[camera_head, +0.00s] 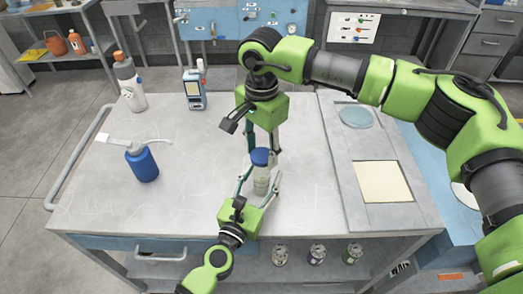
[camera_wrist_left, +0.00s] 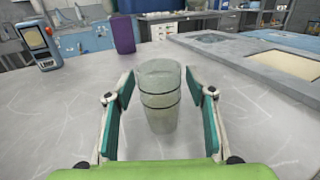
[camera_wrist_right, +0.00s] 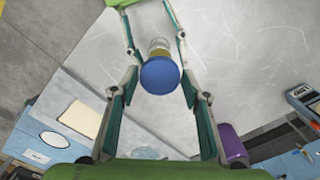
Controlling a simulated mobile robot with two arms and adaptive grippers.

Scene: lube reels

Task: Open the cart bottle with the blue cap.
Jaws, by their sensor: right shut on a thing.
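The clear, pale bottle (camera_head: 261,182) stands upright on the cart top; it also shows in the left wrist view (camera_wrist_left: 160,100). There its round top rim is bare, with no cap on it. The blue cap (camera_head: 260,157) is above it in the head view and lies between the right fingers in the right wrist view (camera_wrist_right: 160,76). My right gripper (camera_wrist_right: 160,88), coming from above, is shut on the cap. My left gripper (camera_wrist_left: 160,78) reaches in from the front with a finger on each side of the bottle; slim gaps show, so it looks open.
A blue bottle (camera_head: 142,166) with a long spout stands at left, a grey bottle (camera_head: 130,88) and a blue device (camera_head: 194,90) behind. A purple container (camera_wrist_left: 122,34) stands beyond the clear bottle. Several small jars (camera_head: 317,254) sit on the lower shelf.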

